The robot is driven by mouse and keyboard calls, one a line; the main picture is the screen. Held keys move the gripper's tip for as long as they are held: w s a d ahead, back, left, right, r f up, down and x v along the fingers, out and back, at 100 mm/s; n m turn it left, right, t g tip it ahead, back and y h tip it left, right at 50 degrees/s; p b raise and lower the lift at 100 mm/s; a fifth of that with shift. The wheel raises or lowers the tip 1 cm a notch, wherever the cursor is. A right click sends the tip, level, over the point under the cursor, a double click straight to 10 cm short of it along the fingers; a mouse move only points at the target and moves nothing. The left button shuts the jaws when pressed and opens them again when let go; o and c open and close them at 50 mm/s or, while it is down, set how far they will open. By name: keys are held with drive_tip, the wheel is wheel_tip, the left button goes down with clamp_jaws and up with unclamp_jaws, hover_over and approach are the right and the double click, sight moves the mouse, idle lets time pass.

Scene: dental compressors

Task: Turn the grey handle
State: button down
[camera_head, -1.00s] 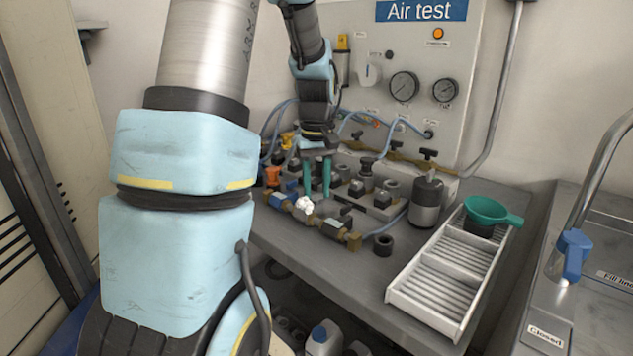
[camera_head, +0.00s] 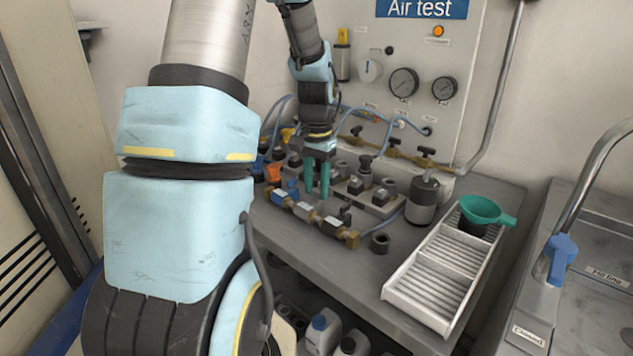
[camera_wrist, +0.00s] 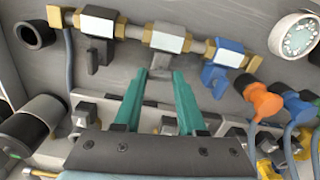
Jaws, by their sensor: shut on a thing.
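A row of brass fittings with white valve blocks (camera_head: 306,210) lies on the bench. In the wrist view, the row carries a dark grey handle (camera_wrist: 100,54) at left, a grey handle (camera_wrist: 160,60) in the middle and a blue handle (camera_wrist: 217,74) at right. My gripper (camera_wrist: 160,74) has its two green fingers on either side of the middle grey handle and is shut on it. In the head view, my gripper (camera_head: 317,194) reaches down from behind the row, and its fingers largely hide that handle.
An orange handle (camera_wrist: 262,100) and blue hoses are close by. A grey cylinder (camera_head: 422,199), a black ring (camera_head: 381,242) and a white ribbed tray (camera_head: 433,293) with a green funnel (camera_head: 484,210) stand to the right. The gauge panel (camera_head: 404,82) rises behind.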

sight(317, 191)
drive_tip(key=shift+m, duration=0.7)
drive_tip(key=shift+p, duration=0.3)
drive_tip(key=shift+c, duration=2.4)
unclamp_jaws()
drive_tip(key=shift+r, duration=0.1)
wheel_tip(317, 191, up, 11)
drive_tip(key=shift+b, duration=0.4)
drive_tip(key=shift+f, duration=0.2)
